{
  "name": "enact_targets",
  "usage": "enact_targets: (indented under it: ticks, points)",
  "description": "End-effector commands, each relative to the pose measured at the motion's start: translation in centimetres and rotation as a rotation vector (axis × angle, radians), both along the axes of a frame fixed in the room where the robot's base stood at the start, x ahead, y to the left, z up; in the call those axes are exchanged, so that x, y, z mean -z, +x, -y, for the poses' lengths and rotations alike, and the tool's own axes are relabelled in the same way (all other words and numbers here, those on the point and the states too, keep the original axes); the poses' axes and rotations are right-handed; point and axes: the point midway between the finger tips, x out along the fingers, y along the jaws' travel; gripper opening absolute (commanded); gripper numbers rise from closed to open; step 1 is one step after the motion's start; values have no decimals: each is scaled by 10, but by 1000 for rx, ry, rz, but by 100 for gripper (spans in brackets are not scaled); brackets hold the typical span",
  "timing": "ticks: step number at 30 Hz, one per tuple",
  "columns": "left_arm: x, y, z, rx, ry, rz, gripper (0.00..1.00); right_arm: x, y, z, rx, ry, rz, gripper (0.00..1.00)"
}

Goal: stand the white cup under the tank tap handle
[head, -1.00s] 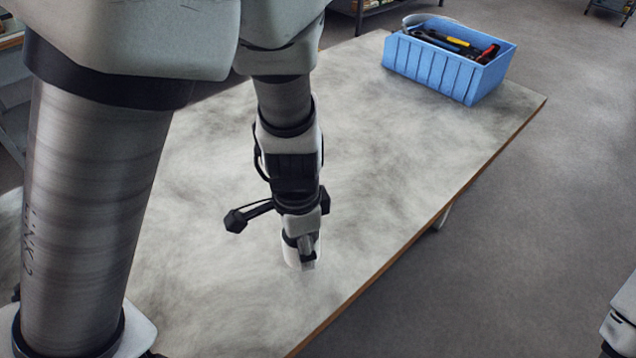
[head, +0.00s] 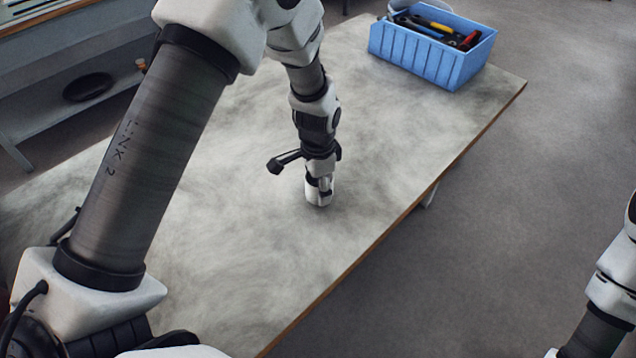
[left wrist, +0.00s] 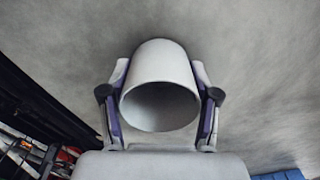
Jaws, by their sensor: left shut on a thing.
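My left gripper (head: 319,184) is shut on the white cup (head: 318,197), above or on the pale table (head: 230,250). I cannot tell whether the cup touches the tabletop. In the left wrist view the cup (left wrist: 160,60) sits between the two fingers (left wrist: 160,98), with its round open mouth towards the camera and its inside dark. The fingers hide parts of its sides. My right arm shows at the right edge of the head view, but its gripper is out of the picture. The tank tap handle is not in view.
A blue bin (head: 420,58) of tools stands at the table's far right end. The table's right edge (head: 400,220) drops to grey floor (head: 510,220). A grey shelf (head: 60,115) with a dark dish (head: 88,87) is at the left. The tabletop around the cup is clear.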

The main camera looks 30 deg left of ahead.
Motion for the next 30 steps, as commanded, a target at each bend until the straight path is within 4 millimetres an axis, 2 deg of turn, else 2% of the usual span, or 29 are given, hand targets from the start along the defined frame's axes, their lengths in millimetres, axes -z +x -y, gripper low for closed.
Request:
enact_targets:
  ticks: [5, 6, 7, 8, 17, 20, 23, 30]
  points:
    - [3, 0, 0, 0, 0, -1, 25, 2, 0, 0, 0, 0, 0, 40]
    - [3, 0, 0, 0, 0, -1, 72, 1, 0, 0, 0, 0, 0, 40]
    - [3, 0, 0, 0, 0, -1, 82, 1, 0, 0, 0, 0, 0, 40]
    - [2, 0, 0, 0, 0, -1, 86, 1, 0, 0, 0, 0, 0, 40]
    - [2, 0, 0, 0, 0, -1, 86, 1, 0, 0, 0, 0, 0, 40]
    - [-4, 0, 0, 0, 0, 1, 86, 1, 0, 0, 0, 0, 0, 40]
    - [-20, 1, 0, 1, 0, 4, 86, 4, 0, 0, 0, 0, 0, 40]
    - [-82, 1, 0, 1, 0, 4, 86, 12, 0, 0, 0, 0, 0, 40]
